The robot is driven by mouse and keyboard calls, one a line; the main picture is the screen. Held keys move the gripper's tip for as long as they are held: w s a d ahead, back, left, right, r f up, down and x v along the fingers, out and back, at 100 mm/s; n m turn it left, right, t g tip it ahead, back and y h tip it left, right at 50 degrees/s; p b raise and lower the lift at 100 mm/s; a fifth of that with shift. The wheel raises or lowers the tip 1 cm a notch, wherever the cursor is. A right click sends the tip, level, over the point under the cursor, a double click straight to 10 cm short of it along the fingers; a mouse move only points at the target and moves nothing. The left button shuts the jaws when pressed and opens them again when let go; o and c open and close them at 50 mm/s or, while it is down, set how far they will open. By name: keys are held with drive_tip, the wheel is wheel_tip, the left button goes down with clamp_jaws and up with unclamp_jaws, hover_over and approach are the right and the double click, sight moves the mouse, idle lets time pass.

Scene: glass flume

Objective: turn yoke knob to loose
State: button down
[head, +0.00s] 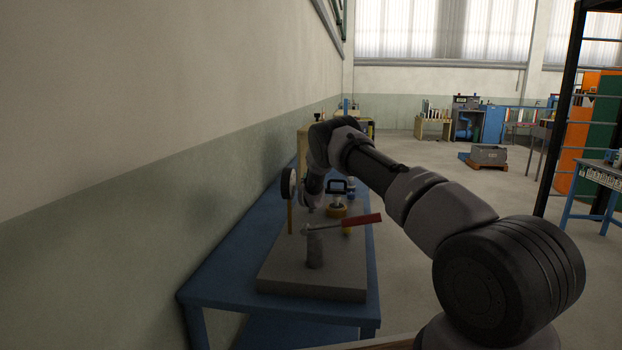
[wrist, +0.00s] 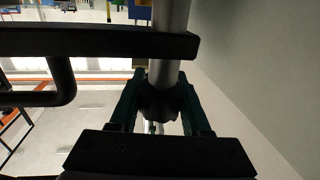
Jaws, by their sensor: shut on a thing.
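In the wrist view my gripper (wrist: 160,110) has its two dark green fingers on either side of a dark rounded knob (wrist: 160,101), which I take to be the yoke knob. The fingers are shut on it. A grey round post (wrist: 171,42) runs up from the knob in that view. In the head view my arm reaches over the bench fixture and its end points down behind a round gauge (head: 288,184). The fingers and the knob are hard to make out there. I cannot read any loose or tight mark.
A grey block (head: 310,281) on a blue bench (head: 228,284) carries a short grey post (head: 314,250) and a red-handled lever (head: 350,221), close in front of my gripper. A dark bar (wrist: 95,42) crosses the wrist view. The wall is close at left; open floor lies right.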

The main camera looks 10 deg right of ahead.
drive_tip(key=shift+c, duration=1.9)
unclamp_jaws()
drive_tip(key=s+a, duration=0.1)
drive_tip(key=s, duration=0.9)
drive_tip(key=shift+s+a, duration=0.3)
drive_tip(key=shift+s, duration=0.05)
